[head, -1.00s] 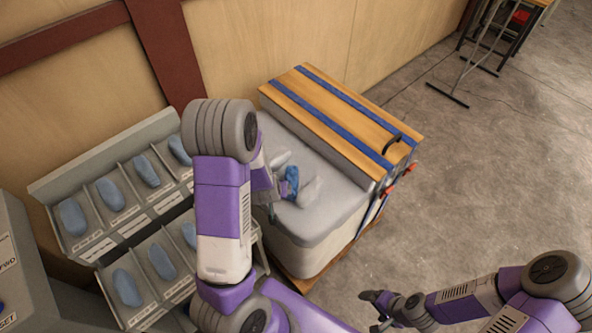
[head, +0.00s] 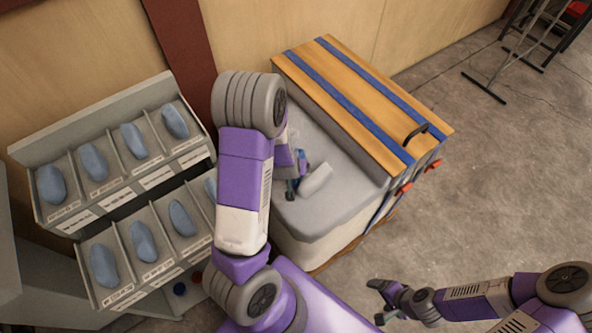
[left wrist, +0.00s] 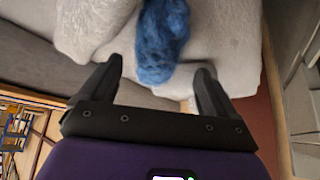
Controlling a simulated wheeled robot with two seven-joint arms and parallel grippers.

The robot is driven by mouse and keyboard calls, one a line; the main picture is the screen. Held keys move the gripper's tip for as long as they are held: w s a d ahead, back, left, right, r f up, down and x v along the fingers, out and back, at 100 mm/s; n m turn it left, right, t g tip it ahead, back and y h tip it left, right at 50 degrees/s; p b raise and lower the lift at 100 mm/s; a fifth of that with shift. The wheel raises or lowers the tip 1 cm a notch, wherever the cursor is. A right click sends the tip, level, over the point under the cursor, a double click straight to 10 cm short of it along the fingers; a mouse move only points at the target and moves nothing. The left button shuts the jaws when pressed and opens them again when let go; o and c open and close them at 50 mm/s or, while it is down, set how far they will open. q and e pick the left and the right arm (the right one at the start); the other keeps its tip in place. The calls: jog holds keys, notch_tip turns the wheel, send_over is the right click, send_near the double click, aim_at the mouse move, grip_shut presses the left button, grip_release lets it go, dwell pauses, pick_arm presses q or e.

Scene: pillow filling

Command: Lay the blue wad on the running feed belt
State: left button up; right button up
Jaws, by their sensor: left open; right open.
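The blue wad (left wrist: 163,38) is a fibrous tuft among pale wads in the left wrist view. In the head view only a small blue part (head: 302,156) shows, partly hidden by my left gripper (head: 289,175). In the left wrist view the open fingers of my left gripper (left wrist: 160,72) point at the wad, with its near end between or just beyond the tips; contact cannot be told. My right gripper (head: 374,301) is open and empty over the floor at the lower right. I cannot make out a running feed belt.
A pale grey block (head: 335,215) with a wooden, blue-strapped top board (head: 365,95) stands beneath and beyond my left gripper. A pale wad (head: 316,180) lies on it. A two-tier rack (head: 75,225) with several blue-grey pads stands at left.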

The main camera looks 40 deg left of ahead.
pick_arm(q)
jog(key=b+x, duration=0.1)
jog(key=x, duration=0.2)
jog(key=b+x, duration=0.1)
jog(key=x, duration=0.2)
jog(key=shift+w+d+f, duration=0.1)
jog(key=shift+w+f, duration=0.2)
jog(key=shift+w, duration=0.1)
jog(key=c, duration=1.1)
